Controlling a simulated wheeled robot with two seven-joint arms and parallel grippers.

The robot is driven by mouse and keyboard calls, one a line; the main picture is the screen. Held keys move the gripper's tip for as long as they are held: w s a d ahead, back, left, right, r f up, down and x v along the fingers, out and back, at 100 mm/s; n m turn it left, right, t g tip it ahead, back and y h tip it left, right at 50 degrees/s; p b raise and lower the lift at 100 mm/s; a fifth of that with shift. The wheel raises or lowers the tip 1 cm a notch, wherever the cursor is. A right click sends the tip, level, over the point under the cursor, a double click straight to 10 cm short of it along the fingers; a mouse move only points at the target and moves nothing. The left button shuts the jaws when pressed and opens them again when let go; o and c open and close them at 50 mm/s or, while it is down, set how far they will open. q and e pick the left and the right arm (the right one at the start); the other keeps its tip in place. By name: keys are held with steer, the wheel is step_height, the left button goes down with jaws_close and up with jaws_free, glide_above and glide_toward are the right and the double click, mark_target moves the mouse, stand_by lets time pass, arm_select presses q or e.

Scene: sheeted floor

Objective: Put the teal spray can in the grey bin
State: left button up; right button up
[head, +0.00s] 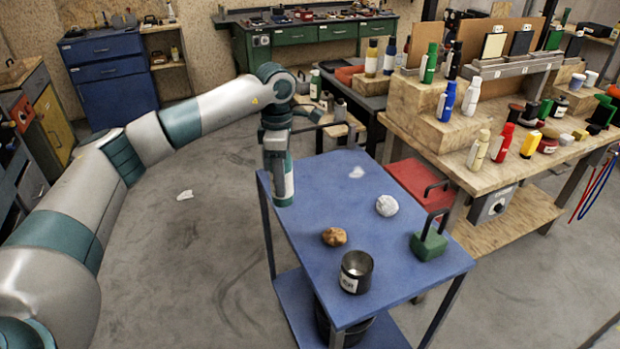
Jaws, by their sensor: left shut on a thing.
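My left gripper (276,152) points down over the far left corner of the blue cart. It is shut on the teal spray can (284,187), which hangs upright with a white label showing. The gripper hides the can's upper part. I cannot tell whether its base touches the cart top. A dark grey round container (356,272) with a white label stands open near the cart's front edge. A darker bucket (343,326) sits on the lower shelf, partly hidden by the top. I cannot tell which one is the grey bin. My right gripper is out of view.
The blue cart top (310,205) also holds a brown lump (334,237), a white ball-like thing (386,205) and a green block with a handle (428,245). A wooden bench (437,140) with several bottles stands at right. The cart's left middle is clear.

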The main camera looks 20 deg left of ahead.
arm_select(q)
steer(key=s+a+f+m, duration=0.3)
steer(key=s+f+m, duration=0.6)
steer(key=s+f, duration=0.1)
steer(key=s+d+f+m, duration=0.4)
steer(key=s+d+m, duration=0.2)
steer(key=d, duration=0.3)
steer(key=s+d+f+m, duration=0.4)
steer(key=s+d+m, duration=0.3)
steer(key=s+d, duration=0.1)
steer(key=shift+d+m, duration=0.3)
steer(key=shift+d, duration=0.1)
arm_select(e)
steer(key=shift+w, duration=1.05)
arm_select(q)
steer(key=shift+f, duration=0.1)
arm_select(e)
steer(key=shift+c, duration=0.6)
